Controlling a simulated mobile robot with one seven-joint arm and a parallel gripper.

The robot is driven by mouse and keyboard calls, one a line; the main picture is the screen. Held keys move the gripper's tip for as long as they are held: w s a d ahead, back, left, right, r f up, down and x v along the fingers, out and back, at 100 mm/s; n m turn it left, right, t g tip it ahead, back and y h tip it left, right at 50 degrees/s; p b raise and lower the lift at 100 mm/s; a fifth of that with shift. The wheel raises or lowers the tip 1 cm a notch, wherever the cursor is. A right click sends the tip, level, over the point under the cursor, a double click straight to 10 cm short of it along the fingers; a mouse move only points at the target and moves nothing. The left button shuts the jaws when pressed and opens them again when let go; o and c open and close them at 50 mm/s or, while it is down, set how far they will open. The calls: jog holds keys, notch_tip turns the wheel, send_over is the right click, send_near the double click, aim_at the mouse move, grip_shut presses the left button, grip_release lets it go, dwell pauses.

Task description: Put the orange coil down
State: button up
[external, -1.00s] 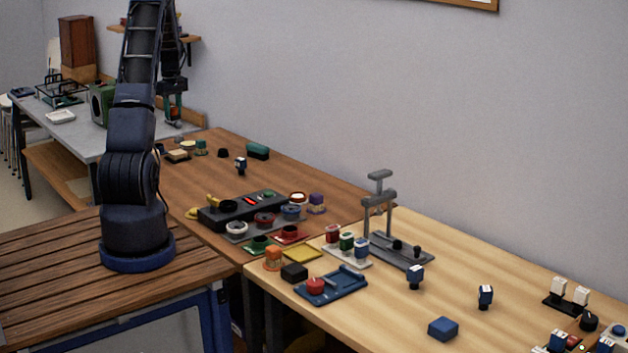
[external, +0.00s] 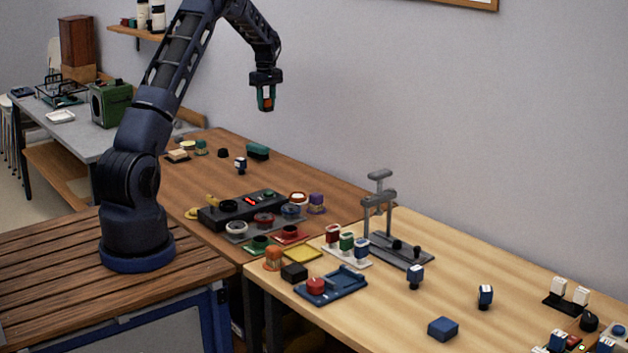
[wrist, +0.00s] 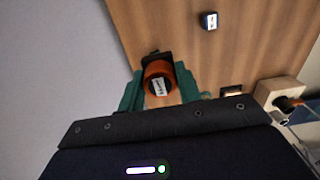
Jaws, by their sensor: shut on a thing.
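My gripper (external: 265,106) is high above the brown table, in front of the grey wall, pointing down. It is shut on the orange coil (external: 267,103). In the wrist view the orange coil (wrist: 157,70) sits between the two green fingers, with a white label facing the camera and a dark part at its far side. The coil is well clear of the table surface. The fingers hide part of it in the external view.
The brown table (external: 330,208) holds a black device (external: 236,209) and several small coils and mats below my gripper. A similar orange piece (external: 273,258) stands on the light table beside a black block (external: 294,272). A grey stand (external: 380,205) rises at the right.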

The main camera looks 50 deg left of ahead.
jog(key=f, duration=0.6)
jog(key=w+d+f, duration=0.1)
jog(key=f, duration=0.6)
jog(key=w+d+f, duration=0.1)
jog(key=f, duration=0.6)
jog(key=shift+f, duration=0.15)
jog(key=o, duration=1)
jog(key=shift+o, duration=0.2)
